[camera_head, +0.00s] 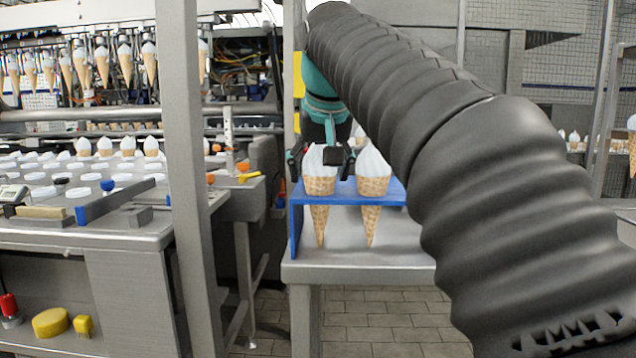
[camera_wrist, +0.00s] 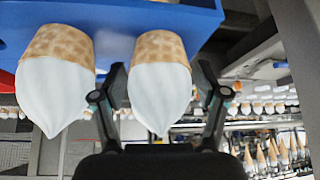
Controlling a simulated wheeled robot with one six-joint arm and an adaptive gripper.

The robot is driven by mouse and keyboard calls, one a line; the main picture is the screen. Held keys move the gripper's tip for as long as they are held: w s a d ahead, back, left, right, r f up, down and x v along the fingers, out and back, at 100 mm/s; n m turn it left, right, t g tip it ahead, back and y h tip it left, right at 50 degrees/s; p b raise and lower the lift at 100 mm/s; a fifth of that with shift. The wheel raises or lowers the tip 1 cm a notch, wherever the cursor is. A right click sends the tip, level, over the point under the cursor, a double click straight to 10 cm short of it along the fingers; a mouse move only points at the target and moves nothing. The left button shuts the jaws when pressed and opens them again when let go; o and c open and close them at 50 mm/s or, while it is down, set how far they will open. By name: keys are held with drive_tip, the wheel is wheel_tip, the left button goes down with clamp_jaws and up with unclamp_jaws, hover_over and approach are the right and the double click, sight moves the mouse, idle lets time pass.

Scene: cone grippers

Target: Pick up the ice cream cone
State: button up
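Two ice cream cones with white tops stand in a blue holder (camera_head: 296,224) on a small metal table. My gripper (camera_head: 317,163) is at the left cone (camera_head: 320,186), with a finger on either side of it. In the wrist view, where the scene appears upside down, this cone (camera_wrist: 160,84) lies between the two open fingers (camera_wrist: 163,76), with a visible gap on each side. The other cone (camera_head: 373,187) stands to the right in the head view, outside the fingers. It shows at the left in the wrist view (camera_wrist: 55,82).
The metal table (camera_head: 360,262) has bare room in front of the holder. A grey post (camera_head: 183,150) stands at the left. Beyond it is a machine with several hanging cones (camera_head: 125,62) and a cluttered metal counter (camera_head: 90,236). My dark arm covers much of the right side.

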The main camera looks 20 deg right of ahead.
drive_tip(key=c, duration=0.3)
drive_tip(key=shift+c, duration=0.2)
drive_tip(key=shift+r, duration=0.15)
